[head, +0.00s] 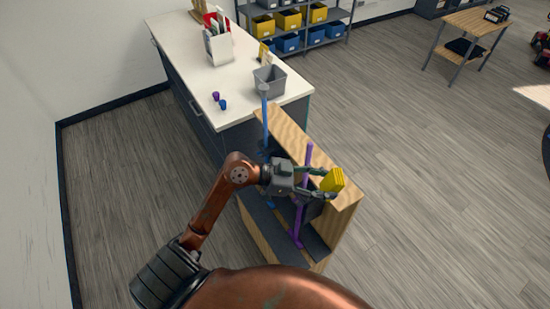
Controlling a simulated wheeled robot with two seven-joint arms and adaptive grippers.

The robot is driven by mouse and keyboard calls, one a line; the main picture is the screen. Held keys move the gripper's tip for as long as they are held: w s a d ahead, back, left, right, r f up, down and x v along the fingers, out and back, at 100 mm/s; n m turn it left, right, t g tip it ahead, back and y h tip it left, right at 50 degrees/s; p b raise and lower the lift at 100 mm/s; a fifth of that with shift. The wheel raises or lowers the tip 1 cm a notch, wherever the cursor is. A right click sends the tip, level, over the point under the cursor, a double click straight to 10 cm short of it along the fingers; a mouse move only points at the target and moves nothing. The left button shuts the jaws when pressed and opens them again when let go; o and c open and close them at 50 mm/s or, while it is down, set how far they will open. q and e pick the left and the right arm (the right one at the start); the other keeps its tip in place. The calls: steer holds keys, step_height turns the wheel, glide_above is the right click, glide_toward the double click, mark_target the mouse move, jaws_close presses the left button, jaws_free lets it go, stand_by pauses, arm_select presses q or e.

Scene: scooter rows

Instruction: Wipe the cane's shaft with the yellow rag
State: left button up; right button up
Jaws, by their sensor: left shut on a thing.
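My left gripper (328,183) is shut on the yellow rag (335,179), a folded, block-like bundle at its fingertips. It is over the wooden stand beside the counter. A purple cane (307,158) stands in the stand, its lower end (296,236) showing below the gripper. The gripper's fingers cross in front of the middle of this cane, hiding part of it. I cannot tell whether they touch it. The rag is to the right of the shaft. A blue cane (265,120) stands farther back, to the left, partly hidden by my left arm. My right gripper is not in view.
The wooden stand (346,217) has a tall panel on its right. The white counter (180,44) behind holds a grey bin (269,79), a white holder (219,48) and small blue and purple pieces. Open floor lies to the right.

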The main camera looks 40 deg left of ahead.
mark_target(308, 148)
arm_select(q)
steer(key=a+n+t+y, duration=0.55)
steer(key=a+t, duration=0.25)
steer(key=a, duration=1)
steer(key=shift+n+h, duration=0.25)
steer(key=shift+h, duration=0.1)
steer(key=shift+f+b+x, duration=0.2)
steer(key=shift+b+x, duration=0.25)
steer(key=shift+x, duration=1)
steer(key=shift+f+b+x, duration=0.25)
steer(key=shift+b+x, duration=0.2)
steer(key=shift+x, duration=1)
steer(key=shift+p+x, duration=0.9)
steer(key=shift+x, duration=0.1)
steer(key=shift+s+d+r+p, duration=0.1)
steer(key=shift+s+d+p, duration=0.15)
steer(key=shift+d+p, duration=0.35)
steer(key=shift+s+d+r+p, duration=0.1)
steer(key=shift+s+d+p, duration=0.15)
steer(key=shift+d+p, duration=0.3)
steer(key=p, duration=0.4)
steer(key=shift+w, duration=0.1)
steer(key=shift+w+a+f+p, duration=0.1)
steer(key=shift+w+a+p, duration=0.1)
steer(key=shift+a, duration=0.3)
steer(key=shift+w+a+f+p, duration=0.1)
steer(key=shift+w+a+p, duration=0.15)
steer(key=shift+a, duration=0.3)
